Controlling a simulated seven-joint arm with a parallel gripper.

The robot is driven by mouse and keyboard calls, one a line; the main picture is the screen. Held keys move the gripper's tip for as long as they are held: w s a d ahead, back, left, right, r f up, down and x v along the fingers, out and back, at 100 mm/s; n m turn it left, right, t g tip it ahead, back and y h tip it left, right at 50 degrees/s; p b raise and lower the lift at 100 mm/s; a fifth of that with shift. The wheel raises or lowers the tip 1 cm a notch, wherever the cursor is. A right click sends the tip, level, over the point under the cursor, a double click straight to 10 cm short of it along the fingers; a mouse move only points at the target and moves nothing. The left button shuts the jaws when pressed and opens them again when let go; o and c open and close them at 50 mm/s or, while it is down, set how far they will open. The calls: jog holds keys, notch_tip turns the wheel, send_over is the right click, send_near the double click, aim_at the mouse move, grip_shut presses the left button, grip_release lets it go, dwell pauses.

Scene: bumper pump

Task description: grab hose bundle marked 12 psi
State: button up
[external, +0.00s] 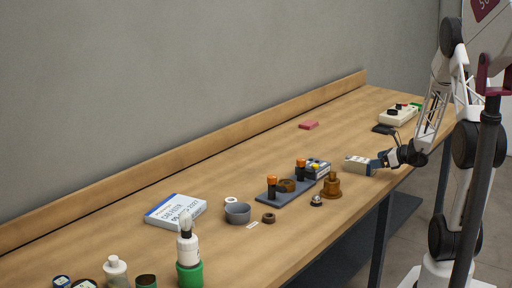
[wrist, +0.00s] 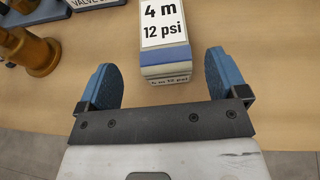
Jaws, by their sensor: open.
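The hose bundle marked 12 psi (wrist: 165,45) is a boxy block with a white label reading "4 m 12 psi" and blue and beige layers below it. It lies on the wooden bench, and its upper end is cut off in the wrist view. In the external view the block (external: 358,165) sits near the bench's front edge. My gripper (wrist: 163,80) is open, its blue fingers spread to either side of the block's near end. The gripper (external: 378,163) shows just right of the block in the external view. I cannot tell its exact height above the bench.
The brass piece (external: 331,187) also shows in the external view. A beige control box (external: 398,116) stands farther right. The bench behind the block is mostly clear.

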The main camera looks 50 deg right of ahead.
aim_at(360, 166)
jog(key=shift+d+x, duration=0.1)
jog(key=shift+x, duration=1.2)
jog(key=shift+d+x, duration=0.15)
jog(key=shift+x, duration=1.1)
jog(key=shift+c, duration=0.3)
jog(key=shift+r, duration=0.1)
jog(key=c, duration=1.2)
